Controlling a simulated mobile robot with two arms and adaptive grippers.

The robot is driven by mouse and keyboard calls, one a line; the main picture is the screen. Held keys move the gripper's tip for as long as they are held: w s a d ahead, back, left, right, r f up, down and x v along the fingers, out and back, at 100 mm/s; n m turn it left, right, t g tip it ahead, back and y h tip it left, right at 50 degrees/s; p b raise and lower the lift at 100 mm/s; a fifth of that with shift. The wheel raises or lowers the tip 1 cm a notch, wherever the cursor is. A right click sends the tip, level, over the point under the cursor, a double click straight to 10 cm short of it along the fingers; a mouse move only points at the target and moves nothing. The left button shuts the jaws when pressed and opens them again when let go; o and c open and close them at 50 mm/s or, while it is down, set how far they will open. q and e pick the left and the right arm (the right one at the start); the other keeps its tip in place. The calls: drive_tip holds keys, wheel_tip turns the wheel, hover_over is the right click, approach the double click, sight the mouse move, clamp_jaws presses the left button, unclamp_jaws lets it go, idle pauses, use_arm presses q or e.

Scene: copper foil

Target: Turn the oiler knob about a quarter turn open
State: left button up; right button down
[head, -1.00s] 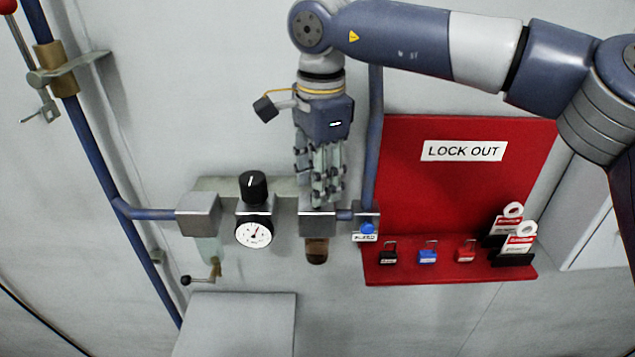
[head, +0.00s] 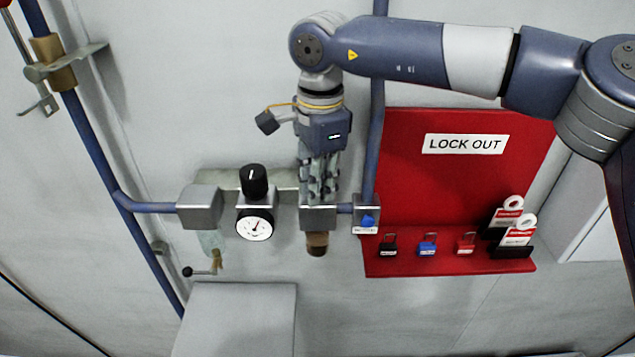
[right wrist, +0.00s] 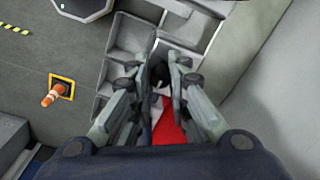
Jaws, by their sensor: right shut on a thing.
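The oiler is the metal block (head: 317,217) with a brown bowl (head: 317,243) under it, at the right end of the pipe-mounted unit in the head view. My right gripper (head: 319,199) points down onto the top of this block, its fingers close together. The oiler knob is hidden behind the fingers in the head view. In the right wrist view a small dark knob (right wrist: 160,72) shows between the fingertips, and the right gripper (right wrist: 163,76) is shut on it. How far the knob is turned cannot be seen. My left gripper is not in view.
Left of the oiler are a black regulator knob (head: 254,181) and a round gauge (head: 255,225). A blue valve button (head: 368,221) sits close on the right. The red LOCK OUT board (head: 410,190) holds padlocks and tags. A grey box (head: 240,320) stands below.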

drive_tip(key=shift+f+m+b, duration=0.2)
drive_tip(key=shift+m+b, duration=0.3)
drive_tip(key=shift+b, duration=0.05)
drive_tip(key=shift+f+m+b, duration=0.1)
drive_tip(key=shift+m+b, duration=0.95)
drive_tip(key=shift+m, duration=0.05)
drive_tip(key=m+b, duration=0.2)
drive_tip(key=m, duration=0.1)
drive_tip(key=shift+m, duration=0.3)
drive_tip(key=m+b, duration=0.2)
drive_tip(key=m, duration=0.2)
drive_tip(key=shift+h, duration=0.3)
drive_tip(key=m+b, duration=0.2)
drive_tip(key=m, duration=0.3)
drive_tip(key=shift+a+m, duration=0.1)
drive_tip(key=shift+m, duration=0.3)
drive_tip(key=c, duration=1.5)
unclamp_jaws()
drive_tip(key=shift+r, duration=0.25)
